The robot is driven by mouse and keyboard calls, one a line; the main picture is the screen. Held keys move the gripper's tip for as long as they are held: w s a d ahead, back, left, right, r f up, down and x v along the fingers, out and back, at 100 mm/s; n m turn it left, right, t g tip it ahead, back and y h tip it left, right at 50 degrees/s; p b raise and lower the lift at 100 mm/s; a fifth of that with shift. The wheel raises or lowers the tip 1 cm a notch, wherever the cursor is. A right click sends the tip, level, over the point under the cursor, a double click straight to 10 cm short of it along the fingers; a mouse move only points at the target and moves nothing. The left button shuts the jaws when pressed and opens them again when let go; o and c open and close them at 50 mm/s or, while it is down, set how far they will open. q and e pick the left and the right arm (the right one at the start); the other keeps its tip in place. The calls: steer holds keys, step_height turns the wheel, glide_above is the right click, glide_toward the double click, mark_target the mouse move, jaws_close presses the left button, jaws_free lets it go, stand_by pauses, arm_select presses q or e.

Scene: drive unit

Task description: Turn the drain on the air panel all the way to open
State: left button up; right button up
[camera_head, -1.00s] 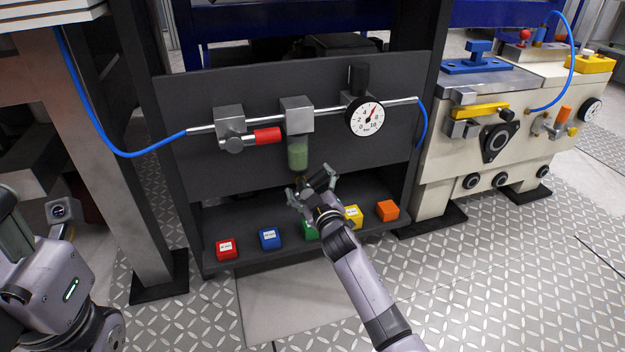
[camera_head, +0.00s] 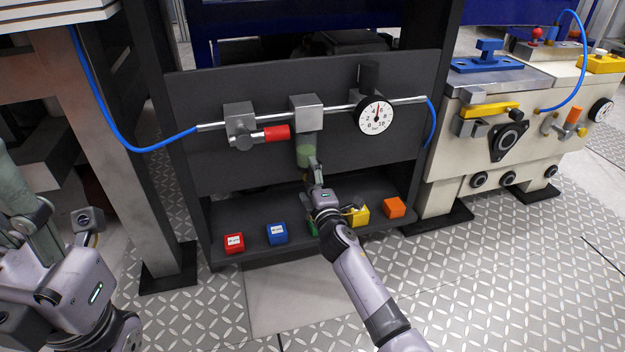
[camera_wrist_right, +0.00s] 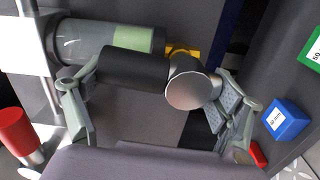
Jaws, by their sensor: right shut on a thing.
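The air panel (camera_head: 268,165) is a dark upright plate with a pipe across it. A filter with a green bowl (camera_head: 306,153) hangs from a grey block near its middle. In the wrist view, the drain's black handle with a round metal end (camera_wrist_right: 190,88) sits below the bowl (camera_wrist_right: 108,40), beside a yellow fitting. My right gripper (camera_head: 315,178) reaches up under the bowl. Its fingers (camera_wrist_right: 152,105) lie on either side of the handle and are shut on the drain; it hides most of it in the head view. My left gripper (camera_head: 30,215) is at the left edge, its jaw state unclear.
A red-handled valve (camera_head: 276,133) and a pressure gauge (camera_head: 374,116) flank the filter. Red (camera_head: 234,243), blue (camera_head: 277,233), yellow (camera_head: 359,214) and orange (camera_head: 394,207) blocks sit on the shelf below; a green one is partly hidden. A beige machine (camera_head: 520,120) stands at right.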

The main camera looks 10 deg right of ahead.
steer(key=shift+a+n, duration=0.15)
steer(key=shift+n, duration=0.45)
steer(key=o, duration=1.5)
steer(key=s, duration=1.2)
steer(key=shift+d, duration=0.2)
